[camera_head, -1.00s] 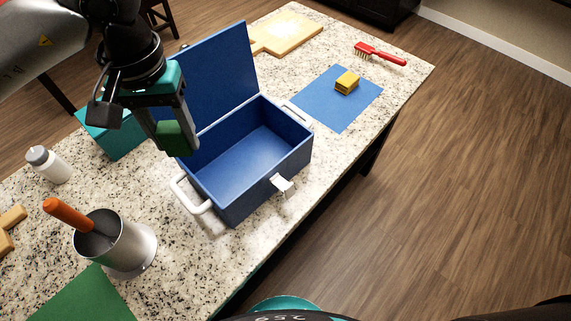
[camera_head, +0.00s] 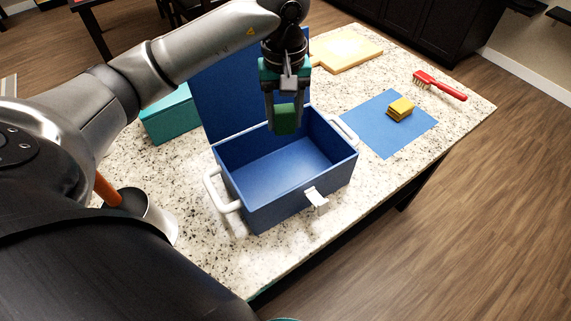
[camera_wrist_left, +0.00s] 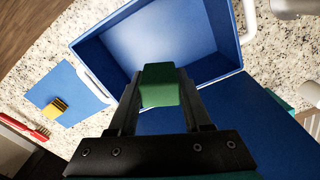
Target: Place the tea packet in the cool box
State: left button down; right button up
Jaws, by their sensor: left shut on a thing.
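The tea packet is a small green block (camera_head: 285,119), also seen in the left wrist view (camera_wrist_left: 160,86). My left gripper (camera_head: 284,124) is shut on it and holds it above the cool box, near the raised lid side. The cool box (camera_head: 262,219) is blue and open, with white handles and a white latch; its lid (camera_head: 215,100) stands up at the back. Its visible inside is empty, and it also shows in the left wrist view (camera_wrist_left: 93,54). My right gripper is not in view.
A blue mat (camera_head: 378,139) with a yellow block (camera_head: 400,109) lies right of the box, near a red brush (camera_head: 440,86). A wooden board (camera_head: 346,50) is behind. A teal box (camera_head: 171,118) stands left.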

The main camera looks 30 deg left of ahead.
pick_arm(q)
jog(key=b, duration=0.2)
send_over(285, 178)
notch_tip(285, 178, down, 13)
jog(key=shift+f, duration=0.1)
notch_tip(285, 178, down, 4)
jog(key=shift+s+r+b, duration=0.1)
jog(key=shift+r+b, duration=0.15)
jog(key=shift+b, duration=0.05)
jog(key=shift+f, duration=0.25)
jog(key=shift+r, duration=0.1)
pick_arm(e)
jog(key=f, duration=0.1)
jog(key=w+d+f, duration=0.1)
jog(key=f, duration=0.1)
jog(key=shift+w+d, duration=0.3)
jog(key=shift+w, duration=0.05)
pick_arm(q)
jog(key=c, duration=0.8)
grip_release()
jog(key=shift+f, duration=0.2)
jog(key=o, duration=0.5)
jog(key=shift+c, duration=0.2)
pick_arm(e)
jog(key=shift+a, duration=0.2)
pick_arm(q)
jog(key=shift+r, duration=0.1)
